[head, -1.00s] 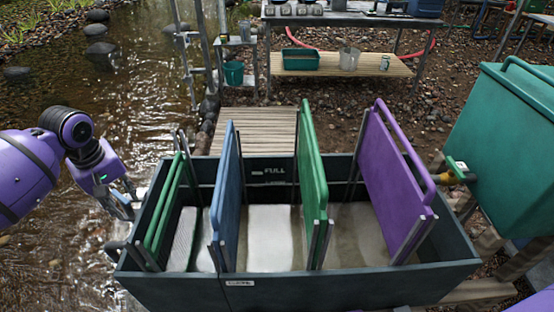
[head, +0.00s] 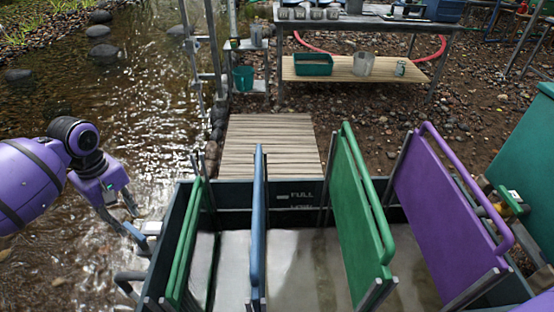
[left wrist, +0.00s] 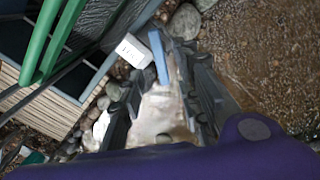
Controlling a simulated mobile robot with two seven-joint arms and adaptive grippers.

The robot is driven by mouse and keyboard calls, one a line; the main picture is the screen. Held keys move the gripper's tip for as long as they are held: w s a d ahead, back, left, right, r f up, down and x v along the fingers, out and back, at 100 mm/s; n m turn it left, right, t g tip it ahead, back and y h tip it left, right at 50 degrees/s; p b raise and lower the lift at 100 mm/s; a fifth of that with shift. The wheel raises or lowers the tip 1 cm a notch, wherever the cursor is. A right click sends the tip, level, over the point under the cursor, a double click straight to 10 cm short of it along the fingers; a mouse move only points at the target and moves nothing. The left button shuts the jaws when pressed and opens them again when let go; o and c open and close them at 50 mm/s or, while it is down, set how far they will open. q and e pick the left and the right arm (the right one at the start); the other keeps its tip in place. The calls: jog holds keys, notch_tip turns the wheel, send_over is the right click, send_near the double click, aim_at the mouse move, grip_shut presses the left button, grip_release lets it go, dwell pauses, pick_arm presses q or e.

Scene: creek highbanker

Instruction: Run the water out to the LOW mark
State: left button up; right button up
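A dark trough (head: 360,213) with upright panels stands in front of me. Its far inner wall carries a FULL mark (head: 301,195); the pale lettering just under it is unreadable, and I see no LOW mark. Murky water (head: 305,270) lies in the trough below FULL. My left gripper (head: 128,212) is outside the trough's left end, fingers apart. In the left wrist view a narrow blue bar (left wrist: 158,60) lies between and just beyond the open fingertips, beside a white tag (left wrist: 134,50); contact cannot be told. My right gripper is out of view.
Green panels, a blue panel (head: 258,230) and a purple panel (head: 445,215) rise from the trough. A grey pipe (head: 128,278) sticks out at its left. The creek (head: 130,130) runs along the left. A slatted walkway (head: 268,150) lies behind; a green tank (head: 530,170) stands right.

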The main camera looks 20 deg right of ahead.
aim_at(133, 230)
pick_arm(q)
notch_tip(133, 230, down, 6)
jog(key=shift+r+b, duration=0.2)
jog(key=shift+b, duration=0.4)
grip_shut()
